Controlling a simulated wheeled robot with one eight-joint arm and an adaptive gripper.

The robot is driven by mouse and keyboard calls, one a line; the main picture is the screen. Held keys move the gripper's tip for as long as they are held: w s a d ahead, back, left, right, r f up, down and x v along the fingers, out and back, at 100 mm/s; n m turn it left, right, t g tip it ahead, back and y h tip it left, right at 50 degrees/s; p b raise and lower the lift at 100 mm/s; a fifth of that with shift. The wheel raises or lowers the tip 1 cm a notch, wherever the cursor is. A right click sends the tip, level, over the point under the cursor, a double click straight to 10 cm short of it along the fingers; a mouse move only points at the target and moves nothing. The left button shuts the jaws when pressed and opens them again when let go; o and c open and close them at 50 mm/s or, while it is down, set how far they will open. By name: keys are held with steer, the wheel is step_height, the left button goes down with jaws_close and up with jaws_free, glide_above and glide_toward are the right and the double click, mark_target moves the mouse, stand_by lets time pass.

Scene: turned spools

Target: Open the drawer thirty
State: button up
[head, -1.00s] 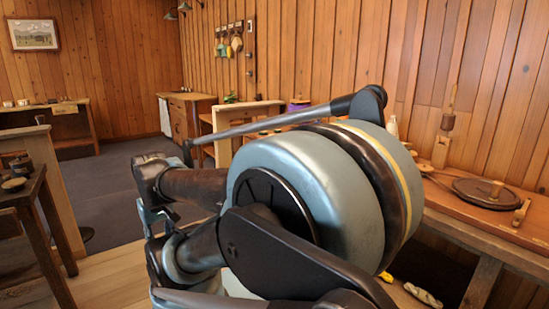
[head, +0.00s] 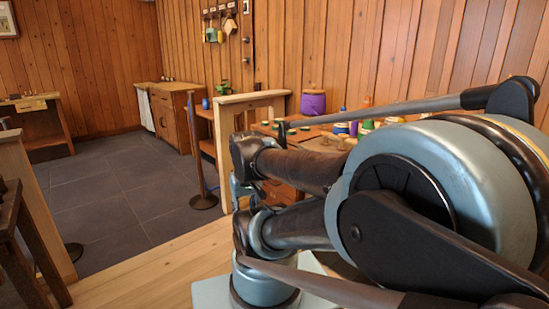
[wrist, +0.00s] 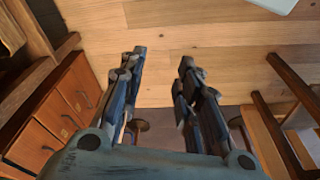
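Wooden drawer fronts with dark handles (wrist: 60,115) stand at the left of the wrist view. I cannot read a number on any of them, so I cannot tell which is drawer thirty. Part of a drawer front (head: 280,192) also shows behind my arm in the head view. My gripper (wrist: 162,57) has its two fingers apart with nothing between them. It hangs over the wooden floor, right of the drawer fronts and apart from them. In the head view my arm fills the right side, and I cannot make out the fingers there.
A bench with a purple-wrapped spool (head: 313,102) and several small bottles runs along the wall, partly behind my arm. A wooden end panel (head: 228,110) and a rope post (head: 204,201) stand left of it. A cabinet (head: 174,112) is farther back. The grey floor (head: 125,195) is clear.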

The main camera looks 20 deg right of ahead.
steer(key=shift+a, duration=0.1)
steer(key=w+d+r+h, duration=0.2)
steer(key=w+d+r, duration=0.2)
steer(key=w, duration=0.4)
steer(key=w+d+r+h, duration=0.2)
steer(key=w+d+r, duration=0.25)
steer(key=w, duration=0.25)
steer(key=w+d+r+n+t+h, duration=0.1)
steer(key=w+d+h, duration=0.1)
steer(key=w, duration=0.8)
steer(key=w+d+n+h, duration=0.1)
steer(key=w+d+h, duration=0.1)
steer(key=w, duration=0.7)
steer(key=w+d+f+t+h, duration=0.1)
steer(key=w+d+f+h, duration=0.15)
steer(key=w, duration=0.65)
steer(key=w+d+f+h, duration=0.1)
steer(key=w+f, duration=0.3)
steer(key=w, duration=0.5)
steer(key=w+f+n+t+h, duration=0.1)
steer(key=w+f+n+h, duration=0.15)
steer(key=w+f, duration=0.85)
steer(key=shift+m+h, duration=0.3)
steer(key=shift+m, duration=0.05)
steer(key=x, duration=1.1)
steer(key=s+x, duration=0.1)
steer(key=x, duration=0.5)
steer(key=shift+d+f, duration=0.2)
steer(key=shift+f, duration=0.1)
steer(key=shift+c, duration=0.2)
